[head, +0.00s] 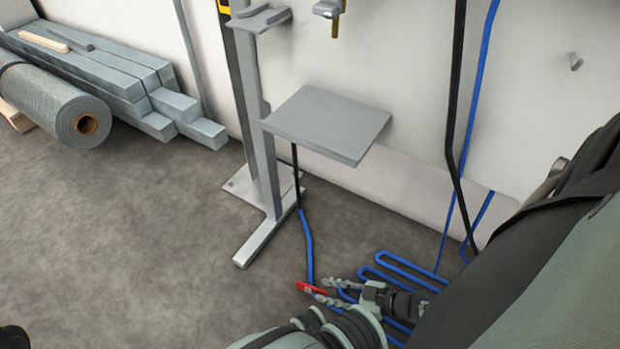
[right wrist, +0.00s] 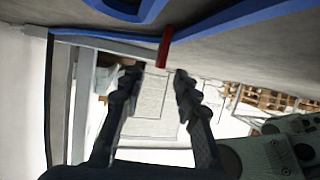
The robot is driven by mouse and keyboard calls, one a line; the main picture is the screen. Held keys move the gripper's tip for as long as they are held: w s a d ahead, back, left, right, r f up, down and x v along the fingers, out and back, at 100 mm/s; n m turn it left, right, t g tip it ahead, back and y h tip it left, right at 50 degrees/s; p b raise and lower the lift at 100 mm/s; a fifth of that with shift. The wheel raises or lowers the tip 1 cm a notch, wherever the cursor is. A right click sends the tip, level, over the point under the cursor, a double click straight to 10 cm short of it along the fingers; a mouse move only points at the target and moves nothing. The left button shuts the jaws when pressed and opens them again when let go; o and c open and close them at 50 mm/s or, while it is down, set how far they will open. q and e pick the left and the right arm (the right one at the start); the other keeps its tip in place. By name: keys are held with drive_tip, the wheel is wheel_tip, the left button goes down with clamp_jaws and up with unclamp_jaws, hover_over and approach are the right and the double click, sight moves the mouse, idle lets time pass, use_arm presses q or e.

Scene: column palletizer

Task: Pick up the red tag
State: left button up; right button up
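The red tag (head: 311,288) is a small red strip low in the head view, close to the floor and at the lower end of a blue hose. My right gripper (head: 326,290) is beside it, with its fingertips pointing toward the tag. In the right wrist view the red tag (right wrist: 165,47) shows just beyond the gap between the two fingers of the right gripper (right wrist: 156,76). The fingers are apart with nothing visible between them. I cannot tell whether a fingertip touches the tag.
Blue hose (head: 405,268) lies in loops on the floor around my right gripper. A grey stand (head: 268,190) with a flat shelf (head: 328,122) rises behind. Grey beams (head: 125,85) and a wrapped roll (head: 55,105) lie at left.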

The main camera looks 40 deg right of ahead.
sight(308, 288)
drive_tip(key=x, duration=0.2)
drive_tip(key=b+x, duration=0.1)
drive_tip(key=shift+w+a+f+b, duration=0.1)
drive_tip(key=shift+w+f+b, duration=0.2)
drive_tip(key=shift+f, duration=0.2)
drive_tip(key=shift+w+a+f, duration=0.1)
drive_tip(key=shift+w+a, duration=0.15)
drive_tip(key=shift+w, duration=0.1)
drive_tip(key=shift+c, duration=0.2)
clamp_jaws()
